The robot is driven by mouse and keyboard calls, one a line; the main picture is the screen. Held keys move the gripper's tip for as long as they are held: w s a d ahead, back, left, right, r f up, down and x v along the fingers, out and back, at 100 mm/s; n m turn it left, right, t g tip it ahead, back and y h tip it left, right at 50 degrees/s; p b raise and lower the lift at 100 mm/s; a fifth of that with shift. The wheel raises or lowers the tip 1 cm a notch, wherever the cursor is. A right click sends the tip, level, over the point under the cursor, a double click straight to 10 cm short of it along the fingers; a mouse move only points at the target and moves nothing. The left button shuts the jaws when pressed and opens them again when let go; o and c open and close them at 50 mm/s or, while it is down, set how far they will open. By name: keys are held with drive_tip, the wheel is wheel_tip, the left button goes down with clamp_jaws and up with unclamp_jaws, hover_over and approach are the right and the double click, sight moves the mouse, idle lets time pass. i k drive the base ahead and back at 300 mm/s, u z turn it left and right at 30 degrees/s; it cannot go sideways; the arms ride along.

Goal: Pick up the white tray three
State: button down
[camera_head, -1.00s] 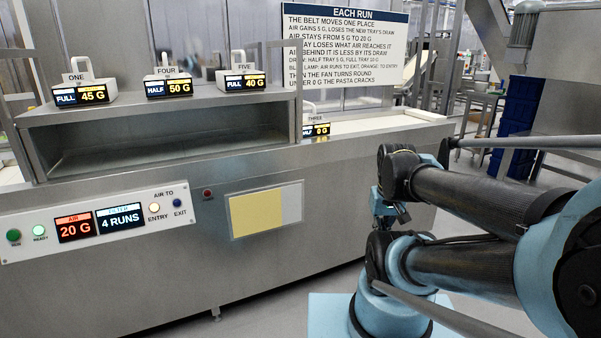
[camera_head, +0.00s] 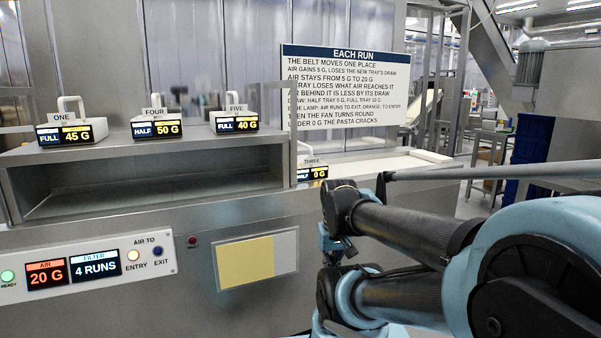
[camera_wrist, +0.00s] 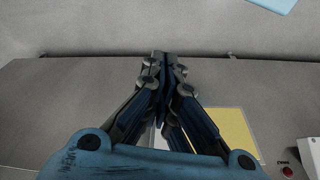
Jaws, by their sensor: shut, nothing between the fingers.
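The white tray three (camera_head: 310,161) stands on the belt just right of the hood's end post in the head view. Its label reads THREE, HALF, 0 G. My gripper (camera_wrist: 163,60) is shut and empty in the wrist view, pointing at the machine's grey front and the floor. In the head view it hangs low in front of the machine, below and apart from tray three, and its fingertips are hard to make out there.
Trays one (camera_head: 80,122), four (camera_head: 155,116) and five (camera_head: 233,112) stand on the steel hood (camera_head: 150,160). The belt (camera_head: 385,165) right of tray three looks clear. A rule sign (camera_head: 345,85) stands behind.

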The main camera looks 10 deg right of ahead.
sight(310, 168)
drive_tip(key=z, duration=0.5)
drive_tip(key=k, duration=1.15)
drive_tip(key=u, duration=0.2)
drive_tip(key=i, duration=1.55)
drive_tip(key=z, duration=0.3)
